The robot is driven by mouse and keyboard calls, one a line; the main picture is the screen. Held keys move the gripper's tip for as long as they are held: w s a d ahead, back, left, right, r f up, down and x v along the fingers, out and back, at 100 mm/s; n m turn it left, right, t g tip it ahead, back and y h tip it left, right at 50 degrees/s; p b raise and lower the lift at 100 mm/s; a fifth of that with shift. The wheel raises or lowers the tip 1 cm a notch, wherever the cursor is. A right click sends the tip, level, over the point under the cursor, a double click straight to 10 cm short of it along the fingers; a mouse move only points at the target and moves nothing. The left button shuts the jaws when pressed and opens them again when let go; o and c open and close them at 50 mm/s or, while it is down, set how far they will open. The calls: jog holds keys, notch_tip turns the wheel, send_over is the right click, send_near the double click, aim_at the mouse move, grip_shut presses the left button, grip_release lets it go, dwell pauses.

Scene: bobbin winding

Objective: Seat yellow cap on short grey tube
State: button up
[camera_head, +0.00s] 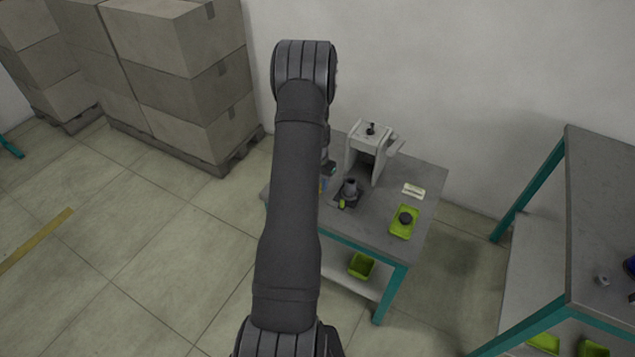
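I cannot make out a yellow cap. A small grey piece (602,281) lies on the right-hand bench; it may be the short grey tube, but it is too small to tell. A dark grey stepped part (350,187) stands on the middle bench, with a small yellow-green piece (342,204) at its front. My arm crosses the centre of the view and hides the left part of that bench. Small dark parts show at the arm's right edge, perhaps my wrist or gripper. The fingers and anything between them are hidden.
The middle bench (385,238) carries a light grey machine (367,145), a whitish block (414,191) and a yellow-green tray (401,232) holding a dark round piece (405,217). A green bin (361,265) sits below. The right bench (605,210) is mostly clear. Boxes (185,85) stand on pallets at left.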

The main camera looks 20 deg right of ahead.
jog(key=shift+r, duration=2.45)
jog(key=s+d+r, duration=0.5)
jog(key=d+r, duration=0.4)
jog(key=d, duration=0.1)
jog(key=shift+a+f, duration=0.15)
jog(key=shift+f, duration=2)
jog(key=shift+f, duration=0.85)
jog(key=o, duration=0.8)
jog(key=shift+o, duration=0.2)
